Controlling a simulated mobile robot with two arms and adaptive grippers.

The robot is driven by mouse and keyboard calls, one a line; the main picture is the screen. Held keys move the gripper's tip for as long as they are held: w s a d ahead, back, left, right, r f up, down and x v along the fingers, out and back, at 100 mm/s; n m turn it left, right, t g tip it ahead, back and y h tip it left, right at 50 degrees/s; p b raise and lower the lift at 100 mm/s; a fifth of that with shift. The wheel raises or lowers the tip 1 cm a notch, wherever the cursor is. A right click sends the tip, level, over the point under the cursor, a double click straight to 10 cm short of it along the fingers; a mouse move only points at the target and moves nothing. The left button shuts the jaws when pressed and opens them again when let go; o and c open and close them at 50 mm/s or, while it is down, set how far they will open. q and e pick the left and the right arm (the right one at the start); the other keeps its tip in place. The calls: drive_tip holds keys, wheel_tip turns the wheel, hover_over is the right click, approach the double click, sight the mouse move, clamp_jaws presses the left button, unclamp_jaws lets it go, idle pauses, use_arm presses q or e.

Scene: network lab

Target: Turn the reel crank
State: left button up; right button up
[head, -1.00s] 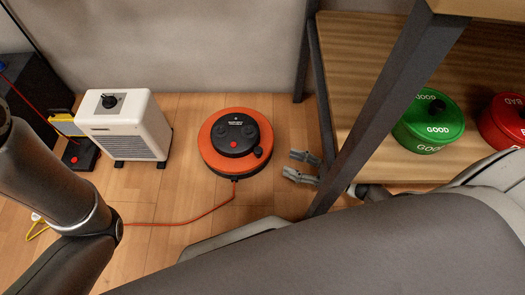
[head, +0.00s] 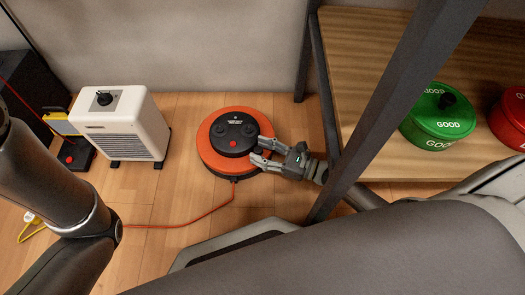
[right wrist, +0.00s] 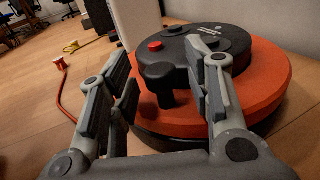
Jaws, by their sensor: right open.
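The cable reel is a round orange drum (head: 207,158) with a black top, lying flat on the wooden floor. The reel's crank is a black disc (head: 231,131) with an upright black knob. In the right wrist view the knob (right wrist: 159,82) stands between my open fingers, apparently a little beyond their tips. My right gripper (head: 259,152) is open at the reel's right edge, and its fingers hide the knob in the head view; it also shows in the right wrist view (right wrist: 160,85). My left arm enters at the left, but its gripper is out of view.
A white box-shaped unit (head: 117,120) stands left of the reel. An orange cable (head: 190,222) runs from the reel across the floor. A shelf with a dark post (head: 375,120) stands close to my right arm, holding a green tin (head: 437,128) and a red tin (head: 512,122).

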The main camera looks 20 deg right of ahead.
clamp_jaws()
drive_tip(key=shift+s+a, duration=0.15)
drive_tip(key=shift+a, duration=0.1)
idle(0.3)
